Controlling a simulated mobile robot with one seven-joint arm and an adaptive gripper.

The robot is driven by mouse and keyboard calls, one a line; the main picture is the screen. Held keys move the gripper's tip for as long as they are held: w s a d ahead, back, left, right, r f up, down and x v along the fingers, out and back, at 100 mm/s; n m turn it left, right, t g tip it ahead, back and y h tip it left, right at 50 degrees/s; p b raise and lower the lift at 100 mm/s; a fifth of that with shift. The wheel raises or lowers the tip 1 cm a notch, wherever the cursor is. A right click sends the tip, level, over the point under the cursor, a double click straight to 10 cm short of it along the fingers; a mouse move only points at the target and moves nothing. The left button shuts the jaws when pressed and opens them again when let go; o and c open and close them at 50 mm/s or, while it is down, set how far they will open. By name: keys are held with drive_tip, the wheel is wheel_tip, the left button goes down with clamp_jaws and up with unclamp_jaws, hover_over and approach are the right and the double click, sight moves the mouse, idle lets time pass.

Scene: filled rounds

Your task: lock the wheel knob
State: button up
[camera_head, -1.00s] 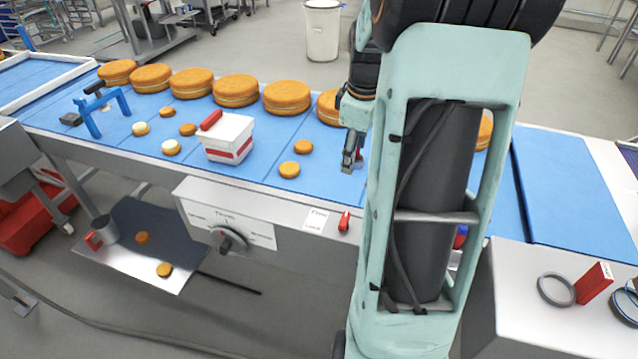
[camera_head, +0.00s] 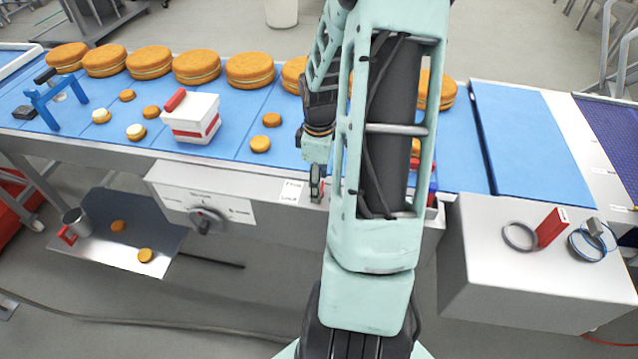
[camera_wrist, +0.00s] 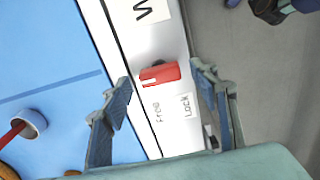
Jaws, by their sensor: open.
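A small red knob (camera_wrist: 160,73) sits on the pale front panel, mostly hidden behind my gripper in the head view. I cannot tell for sure which word the mark points to. My gripper (camera_wrist: 160,71) is open, its fingers on either side of the knob with gaps showing. In the head view my gripper (camera_head: 316,184) is at the panel's upper edge.
A black dial (camera_head: 205,220) is on the panel to the left. The blue conveyor (camera_head: 235,140) behind carries several cakes, a white-and-red box (camera_head: 192,118) and a blue stand (camera_head: 55,95). A steel box (camera_head: 490,260) with rings on top stands at right.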

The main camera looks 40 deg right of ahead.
drive_tip(key=shift+f, duration=0.5)
drive_tip(key=c, duration=1.2)
drive_tip(key=shift+o, duration=0.2)
